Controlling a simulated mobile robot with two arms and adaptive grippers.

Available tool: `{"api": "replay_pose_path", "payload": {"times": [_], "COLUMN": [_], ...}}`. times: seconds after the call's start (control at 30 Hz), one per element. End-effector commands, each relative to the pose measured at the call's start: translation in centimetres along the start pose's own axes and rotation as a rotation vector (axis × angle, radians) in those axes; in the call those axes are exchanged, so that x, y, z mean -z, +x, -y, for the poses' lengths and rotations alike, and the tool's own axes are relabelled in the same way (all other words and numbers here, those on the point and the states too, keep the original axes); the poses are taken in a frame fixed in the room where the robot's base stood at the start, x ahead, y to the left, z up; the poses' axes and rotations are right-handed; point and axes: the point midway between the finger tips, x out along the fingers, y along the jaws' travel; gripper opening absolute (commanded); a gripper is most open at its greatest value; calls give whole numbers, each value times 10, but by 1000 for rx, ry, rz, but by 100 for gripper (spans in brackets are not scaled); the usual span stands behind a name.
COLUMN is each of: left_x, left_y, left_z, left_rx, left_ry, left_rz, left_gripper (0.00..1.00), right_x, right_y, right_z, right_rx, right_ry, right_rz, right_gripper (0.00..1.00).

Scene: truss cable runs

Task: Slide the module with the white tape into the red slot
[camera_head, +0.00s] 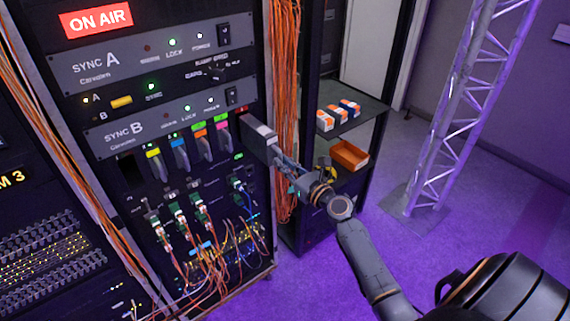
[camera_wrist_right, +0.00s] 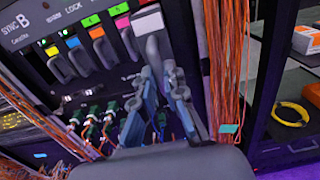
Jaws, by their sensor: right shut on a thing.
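A grey module (camera_head: 259,137) is at the red-labelled slot (camera_head: 243,109), at the right end of the module row. It sticks out from the panel further than its neighbours, and how deep it sits is hidden. In the right wrist view, the module (camera_wrist_right: 150,35) shows a pale, whitish top at the red label (camera_wrist_right: 146,2). My right gripper (camera_head: 284,163) is shut on the module's outer end; its fingers (camera_wrist_right: 166,76) also show in the wrist view. My left gripper is not in view.
Neighbouring modules with yellow, blue, orange and pink marks (camera_head: 222,134) stand close on the left. Orange cable bundles (camera_head: 284,60) hang just right of the slot. Plugged cables (camera_head: 180,225) crowd below. A shelf holds an orange bin (camera_head: 349,155).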

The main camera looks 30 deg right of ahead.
Motion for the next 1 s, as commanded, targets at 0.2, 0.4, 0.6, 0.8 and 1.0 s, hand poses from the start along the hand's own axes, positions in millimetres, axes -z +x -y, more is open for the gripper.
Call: {"api": "replay_pose_path", "payload": {"times": [0.2,0.4,0.6,0.8,1.0], "left_x": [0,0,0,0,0], "left_y": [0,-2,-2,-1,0], "left_z": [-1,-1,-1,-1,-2], "left_rx": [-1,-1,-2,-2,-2], "left_ry": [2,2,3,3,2], "left_rz": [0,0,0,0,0], "left_gripper": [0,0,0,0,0], "right_x": [-1,-2,-2,-2,-1], "right_y": [0,0,8,18,28], "right_z": [0,1,1,1,0], "right_rx": [1,1,1,1,0], "right_ry": [0,2,0,0,0], "right_rz": [2,2,3,3,3], "right_gripper": [0,0,0,0,0]}}
